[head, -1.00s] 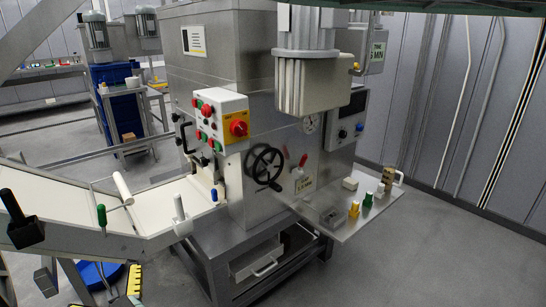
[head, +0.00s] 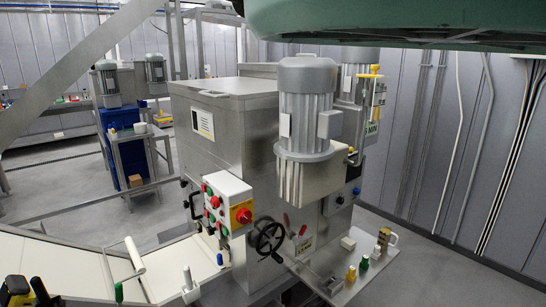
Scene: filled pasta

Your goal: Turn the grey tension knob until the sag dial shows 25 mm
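I cannot make out a grey tension knob for certain in the head view. The machine (head: 238,92) stands in the middle, with a black spoked handwheel (head: 267,237) on its front. My gripper is not in view.
A control box (head: 228,204) with a red switch is left of the handwheel. A shelf (head: 349,288) with small coloured parts juts out at right. A pale conveyor (head: 60,262) runs along the lower left. The floor (head: 440,275) at right is clear.

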